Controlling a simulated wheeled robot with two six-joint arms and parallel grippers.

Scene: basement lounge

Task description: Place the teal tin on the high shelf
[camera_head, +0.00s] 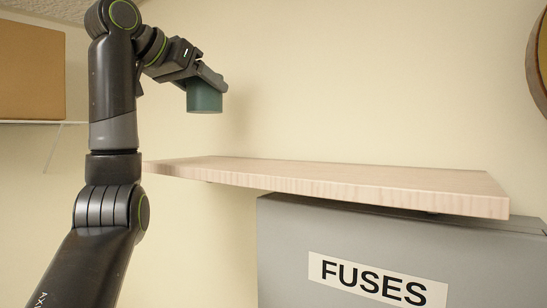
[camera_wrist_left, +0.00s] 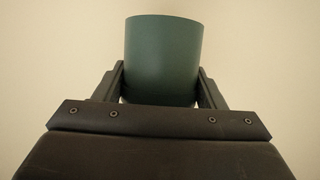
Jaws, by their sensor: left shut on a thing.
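The teal tin (camera_head: 204,97) is a plain cylinder held upright in my left gripper (camera_head: 208,78), seen in the head view left of the middle. In the left wrist view the tin (camera_wrist_left: 163,55) stands between the two fingers of my left gripper (camera_wrist_left: 160,85), which are shut on it. The light wooden high shelf (camera_head: 340,176) runs from the centre to the right. The tin is above the shelf's height, over or near its left end, with a clear gap below. My right gripper is in neither view.
A grey box labelled FUSES (camera_head: 400,245) is below the shelf. The shelf top looks bare. A cardboard box (camera_head: 32,72) sits on a white shelf at the far left. A round wooden-rimmed object (camera_head: 540,60) shows at the right edge.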

